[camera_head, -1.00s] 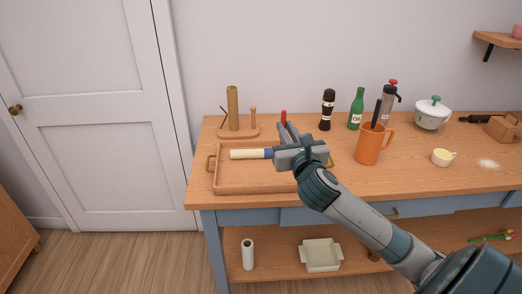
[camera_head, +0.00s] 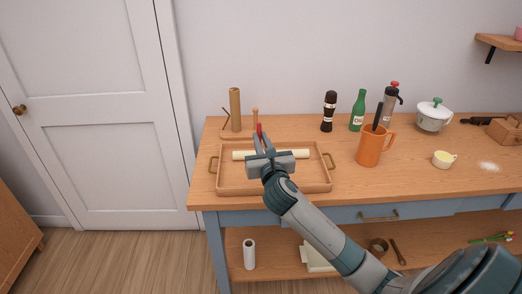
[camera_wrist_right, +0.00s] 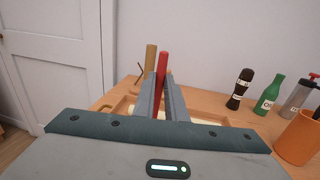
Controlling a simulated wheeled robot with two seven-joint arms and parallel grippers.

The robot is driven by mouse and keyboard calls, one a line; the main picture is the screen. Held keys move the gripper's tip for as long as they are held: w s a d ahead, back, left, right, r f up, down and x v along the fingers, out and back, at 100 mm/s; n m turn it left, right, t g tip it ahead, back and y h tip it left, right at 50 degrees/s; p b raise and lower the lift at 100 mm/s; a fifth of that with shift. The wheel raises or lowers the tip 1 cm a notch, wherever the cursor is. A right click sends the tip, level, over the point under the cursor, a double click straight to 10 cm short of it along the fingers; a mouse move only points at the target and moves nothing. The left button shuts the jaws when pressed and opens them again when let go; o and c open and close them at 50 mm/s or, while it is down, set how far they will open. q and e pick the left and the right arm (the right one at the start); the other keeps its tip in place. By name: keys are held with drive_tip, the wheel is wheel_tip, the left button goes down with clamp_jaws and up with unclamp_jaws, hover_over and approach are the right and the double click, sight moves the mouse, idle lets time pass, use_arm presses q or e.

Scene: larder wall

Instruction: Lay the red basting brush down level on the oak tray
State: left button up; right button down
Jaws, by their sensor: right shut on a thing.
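My right gripper (camera_head: 260,140) is over the oak tray (camera_head: 225,190), with its fingers pointing toward the wall. It is shut on the red basting brush (camera_head: 259,128). In the right wrist view the red handle (camera_wrist_right: 162,65) stands up between the two fingers (camera_wrist_right: 161,92). The brush's lower part and bristles are hidden by the gripper. A pale cream rod (camera_head: 240,155) lies across the tray, partly hidden behind the gripper. My left gripper is not in view.
Behind the tray is a wooden stand with a tall brown post (camera_head: 235,110) and a short peg (camera_head: 255,117). To the right stand a dark mill (camera_head: 328,112), a green bottle (camera_head: 357,110) and an orange jug (camera_head: 371,148). The tray's front part is clear.

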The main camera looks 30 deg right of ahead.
drive_tip(key=shift+f, duration=1.9)
drive_tip(key=shift+f, duration=0.15)
drive_tip(key=c, duration=1.8)
unclamp_jaws()
drive_tip(key=b+v, duration=0.2)
drive_tip(key=v, duration=1)
